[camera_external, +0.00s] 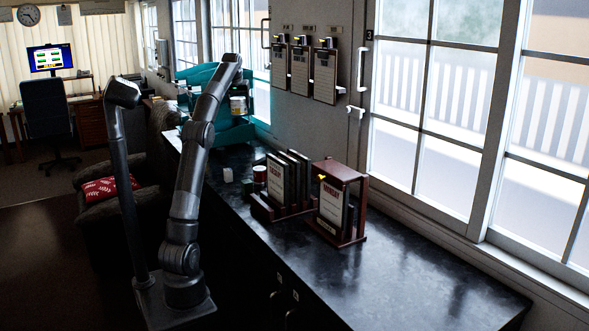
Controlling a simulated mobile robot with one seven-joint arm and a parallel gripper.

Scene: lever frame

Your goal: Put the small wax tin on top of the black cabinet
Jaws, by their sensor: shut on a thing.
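My arm rises from its base at the lower left and bends at its top in front of the teal shelf unit. I cannot pick out the small wax tin for certain.
The teal shelf unit (190,78) stands at the far end. The near right of the top is clear.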

